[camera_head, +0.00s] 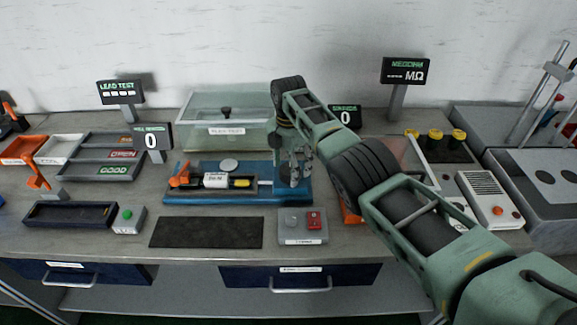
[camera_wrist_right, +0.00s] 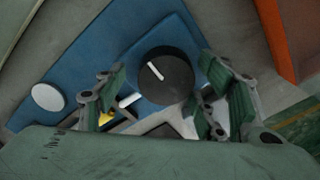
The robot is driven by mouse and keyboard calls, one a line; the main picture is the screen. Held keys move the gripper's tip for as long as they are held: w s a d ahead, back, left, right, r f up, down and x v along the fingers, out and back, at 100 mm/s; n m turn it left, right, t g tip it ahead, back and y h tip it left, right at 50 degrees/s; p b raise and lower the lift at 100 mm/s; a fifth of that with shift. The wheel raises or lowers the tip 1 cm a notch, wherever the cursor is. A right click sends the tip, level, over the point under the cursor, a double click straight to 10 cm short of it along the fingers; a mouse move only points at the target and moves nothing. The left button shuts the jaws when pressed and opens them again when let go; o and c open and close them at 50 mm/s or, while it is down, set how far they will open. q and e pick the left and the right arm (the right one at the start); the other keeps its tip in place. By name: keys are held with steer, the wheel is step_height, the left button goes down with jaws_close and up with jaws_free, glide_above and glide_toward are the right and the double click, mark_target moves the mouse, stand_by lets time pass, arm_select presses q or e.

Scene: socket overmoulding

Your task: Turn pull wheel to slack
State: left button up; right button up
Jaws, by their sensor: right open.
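The pull wheel is a dark round knob (camera_wrist_right: 166,78) with a white pointer line, seen in the right wrist view on the blue pull rig (camera_wrist_right: 98,52). The pointer leans to the upper left there. My right gripper (camera_wrist_right: 160,88) is open, with its green-padded fingers on either side of the wheel in that view; I cannot tell whether they touch it. In the head view my right gripper (camera_head: 294,170) is over the right end of the blue rig (camera_head: 236,199) and hides the wheel. My left gripper is not in view.
The rig holds a white labelled block (camera_head: 216,180) and an orange lever (camera_head: 180,176). A clear tank (camera_head: 225,115) stands behind it. A small box with a red switch (camera_head: 314,219) and a dark mat (camera_head: 207,232) lie in front. A display reading 0 (camera_head: 152,141) stands left.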

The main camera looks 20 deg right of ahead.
mark_target(289, 167)
step_height(289, 167, up, 12)
stand_by(0.6)
